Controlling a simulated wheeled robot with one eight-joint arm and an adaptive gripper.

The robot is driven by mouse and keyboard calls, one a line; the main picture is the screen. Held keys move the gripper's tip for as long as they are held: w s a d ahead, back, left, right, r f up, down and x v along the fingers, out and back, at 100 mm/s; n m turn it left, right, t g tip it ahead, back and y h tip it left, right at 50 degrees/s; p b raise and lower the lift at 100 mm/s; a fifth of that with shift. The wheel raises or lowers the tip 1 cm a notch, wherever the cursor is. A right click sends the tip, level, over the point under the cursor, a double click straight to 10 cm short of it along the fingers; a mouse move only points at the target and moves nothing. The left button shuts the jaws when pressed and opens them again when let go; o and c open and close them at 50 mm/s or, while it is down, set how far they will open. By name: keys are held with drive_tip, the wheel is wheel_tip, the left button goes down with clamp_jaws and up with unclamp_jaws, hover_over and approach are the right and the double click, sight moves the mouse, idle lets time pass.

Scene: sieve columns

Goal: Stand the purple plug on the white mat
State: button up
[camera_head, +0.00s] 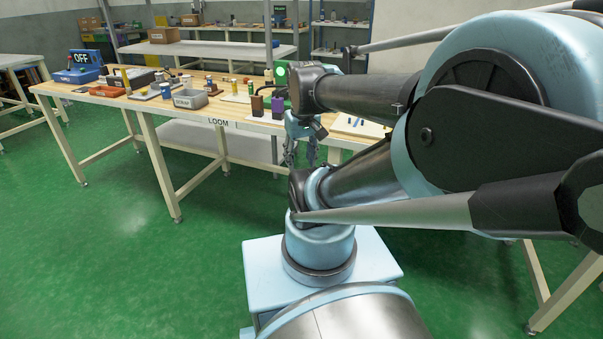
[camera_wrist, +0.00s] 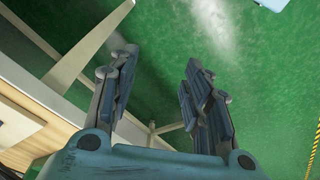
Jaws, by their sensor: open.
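A purple block-like thing (camera_head: 278,106), which may be the purple plug, stands on the table next to a brown one, left of my arm. It is too small to make out its shape. A pale flat mat (camera_head: 236,98) lies left of it on the table with small upright pieces around it; I cannot tell if this is the white mat. My gripper (camera_head: 301,158) hangs at the table's front edge, pointing down. In the wrist view my gripper (camera_wrist: 160,62) is open and empty, with green floor between its fingers. No plug or mat shows there.
The wooden table (camera_head: 203,122) also holds a grey bin (camera_head: 190,99), an orange-red tray (camera_head: 106,91), a blue box with an OFF sign (camera_head: 84,62) and a pale board (camera_head: 360,126) partly behind my arm. The table's edge and a leg (camera_wrist: 90,45) lie left in the wrist view.

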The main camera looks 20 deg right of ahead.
drive_tip(key=shift+m, duration=0.6)
drive_tip(key=s+f, duration=0.1)
drive_tip(key=f, duration=0.1)
drive_tip(key=s+f, duration=0.1)
drive_tip(key=s, duration=0.1)
drive_tip(key=shift+a+f, duration=0.1)
drive_tip(key=shift+f, duration=0.3)
drive_tip(key=shift+w, duration=0.1)
